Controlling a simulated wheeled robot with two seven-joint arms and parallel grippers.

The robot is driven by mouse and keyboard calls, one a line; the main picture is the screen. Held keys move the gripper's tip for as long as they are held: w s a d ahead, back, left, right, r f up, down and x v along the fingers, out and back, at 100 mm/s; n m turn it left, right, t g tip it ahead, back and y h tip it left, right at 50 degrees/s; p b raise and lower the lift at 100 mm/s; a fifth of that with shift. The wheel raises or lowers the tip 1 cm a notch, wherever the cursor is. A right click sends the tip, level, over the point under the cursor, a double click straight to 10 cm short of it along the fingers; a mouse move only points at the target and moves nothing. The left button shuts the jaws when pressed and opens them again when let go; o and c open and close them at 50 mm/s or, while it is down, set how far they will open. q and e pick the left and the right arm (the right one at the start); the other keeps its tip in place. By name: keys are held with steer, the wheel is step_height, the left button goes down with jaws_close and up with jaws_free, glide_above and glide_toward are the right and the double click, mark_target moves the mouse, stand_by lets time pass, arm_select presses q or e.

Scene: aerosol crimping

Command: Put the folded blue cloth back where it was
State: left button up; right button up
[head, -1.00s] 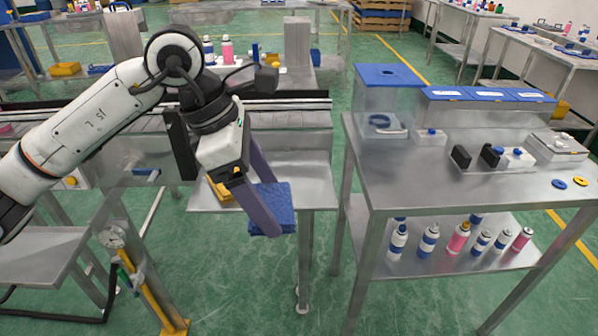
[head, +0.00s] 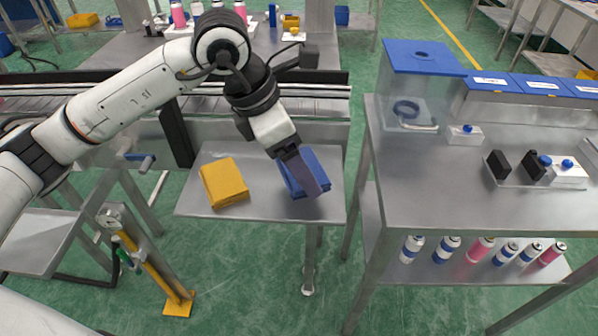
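The folded blue cloth (head: 317,161) is at the right part of a low metal shelf (head: 255,170), beside a folded yellow cloth (head: 224,183). My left gripper (head: 309,180) points down at the blue cloth, with a finger across its front and blue showing on both sides. It looks shut on the cloth; the far finger is mostly hidden. I cannot tell whether the cloth touches the shelf or hangs just above it. My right gripper is not in view.
A conveyor (head: 75,90) runs behind the shelf. On the right stands a metal table (head: 450,190) with a blue-lidded clear box (head: 422,57), blue bins (head: 540,86) and small fixtures. Several cans stand on its lower shelf. A yellow-based stand (head: 178,304) is front left.

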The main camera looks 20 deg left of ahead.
arm_select(q)
steer(key=shift+f, duration=1.9)
steer(key=o, duration=0.9)
steer(key=v, duration=1.2)
steer(key=shift+r, duration=0.15)
